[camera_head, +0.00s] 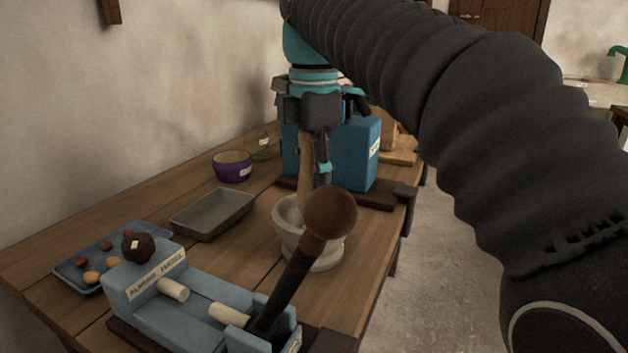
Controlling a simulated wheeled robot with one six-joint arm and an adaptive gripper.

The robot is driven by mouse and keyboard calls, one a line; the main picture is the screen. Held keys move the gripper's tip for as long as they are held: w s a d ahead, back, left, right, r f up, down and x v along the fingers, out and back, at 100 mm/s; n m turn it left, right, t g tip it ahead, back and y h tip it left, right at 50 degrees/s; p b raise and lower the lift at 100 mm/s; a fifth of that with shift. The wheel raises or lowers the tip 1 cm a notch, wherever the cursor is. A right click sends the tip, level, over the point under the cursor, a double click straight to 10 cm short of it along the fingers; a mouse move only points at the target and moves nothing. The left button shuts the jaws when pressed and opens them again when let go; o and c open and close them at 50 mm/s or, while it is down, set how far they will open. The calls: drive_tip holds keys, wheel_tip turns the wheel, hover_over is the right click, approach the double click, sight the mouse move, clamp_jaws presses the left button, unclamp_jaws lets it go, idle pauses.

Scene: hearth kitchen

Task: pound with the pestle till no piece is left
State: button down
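A pale stone mortar (283,219) stands on the wooden table near its right edge. The wooden pestle (305,168) is upright, with its lower end in or just over the mortar's bowl. My gripper (316,160) is above the mortar, pointing down, and looks shut on the upper part of the pestle. One dark finger with a teal pad shows on the pestle's right side; the other finger is hard to make out. The inside of the mortar is hidden by its rim and by the lever knob in front, so no pieces can be seen.
A blue press labelled almond (135,310), with a dark lever and brown knob (330,212), stands in front of the mortar. A grey tray (212,214), a purple bowl (232,171), a blue tray of nuts (75,272) and a blue box (350,155) stand around.

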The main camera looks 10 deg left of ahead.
idle(0.3)
drive_tip(key=shift+f+b, duration=0.35)
drive_tip(key=shift+f, duration=0.3)
drive_tip(key=shift+f+b, duration=1.05)
drive_tip(key=shift+f, duration=0.55)
wheel_tip(320, 180, up, 3)
drive_tip(key=p, duration=0.3)
drive_tip(key=shift+r, duration=0.85)
drive_tip(key=shift+f, duration=0.1)
drive_tip(key=shift+f+b, duration=0.45)
drive_tip(key=shift+f, duration=0.2)
